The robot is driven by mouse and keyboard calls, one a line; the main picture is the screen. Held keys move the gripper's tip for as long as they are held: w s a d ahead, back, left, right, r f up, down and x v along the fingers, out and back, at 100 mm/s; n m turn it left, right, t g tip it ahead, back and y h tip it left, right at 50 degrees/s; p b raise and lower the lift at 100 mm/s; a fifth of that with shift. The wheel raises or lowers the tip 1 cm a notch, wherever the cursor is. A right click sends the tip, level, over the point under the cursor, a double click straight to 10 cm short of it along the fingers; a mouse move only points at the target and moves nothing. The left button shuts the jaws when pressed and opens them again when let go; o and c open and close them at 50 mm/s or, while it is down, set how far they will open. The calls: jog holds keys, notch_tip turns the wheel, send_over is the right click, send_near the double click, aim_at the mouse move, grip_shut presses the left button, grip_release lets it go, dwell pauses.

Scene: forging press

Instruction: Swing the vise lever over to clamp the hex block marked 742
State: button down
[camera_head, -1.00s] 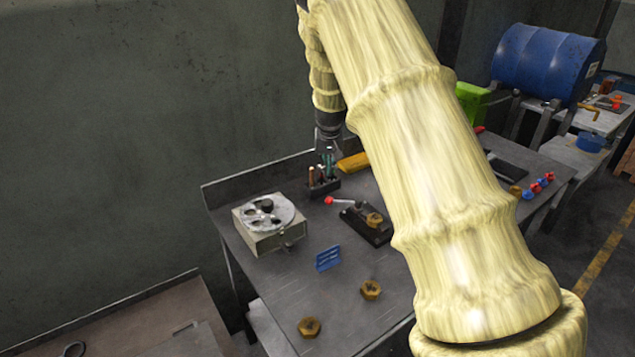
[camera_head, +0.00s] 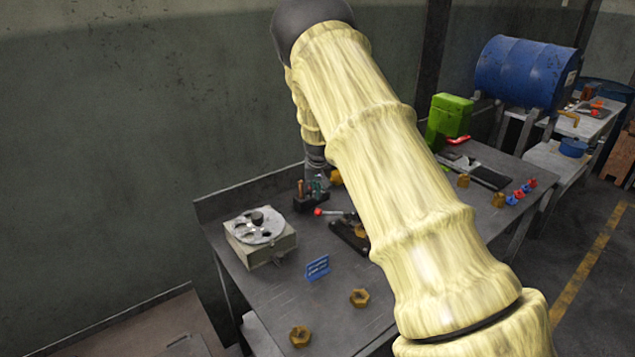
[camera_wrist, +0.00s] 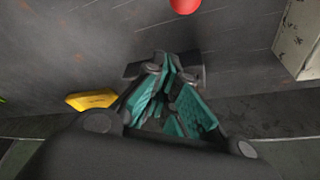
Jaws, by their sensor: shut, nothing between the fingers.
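The vise (camera_head: 347,238) is a small dark fixture on the bench, partly hidden by my arm in the head view. Its lever ends in a red knob (camera_head: 318,211) that points left; the knob also shows at the top edge of the wrist view (camera_wrist: 185,4). A brass hex block (camera_head: 361,231) sits in the vise, partly covered, its marking unreadable. My gripper (camera_head: 317,186) is behind the knob, by the tool rack. In the wrist view its teal fingers (camera_wrist: 167,100) are together and empty, apart from the knob.
A dark rack (camera_head: 311,201) holds small upright tools near my gripper. A grey box with a round slotted disc (camera_head: 259,228) stands left of the vise. A blue sign (camera_head: 317,267) and two loose brass hex blocks (camera_head: 360,298) (camera_head: 300,336) are in front. A yellow object (camera_wrist: 92,99) lies nearby.

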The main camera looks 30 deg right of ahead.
jog(key=shift+x, duration=1.05)
jog(key=shift+d+f+p, duration=0.1)
jog(key=shift+f+p, duration=0.3)
jog(key=shift+f, duration=0.1)
jog(key=shift+s+a+p, duration=0.35)
jog(key=shift+s+p, duration=0.05)
jog(key=shift+p, duration=0.1)
jog(key=shift+s+a+r+p, duration=0.15)
jog(key=shift+s+a+p, duration=0.1)
jog(key=shift+s, duration=0.25)
jog(key=shift+s+a+r+p, duration=0.2)
jog(key=shift+s+a, duration=0.05)
jog(key=shift+s, duration=0.25)
jog(key=shift+s+a+f, duration=0.1)
jog(key=shift+s+f, duration=0.05)
jog(key=shift+a, duration=0.15)
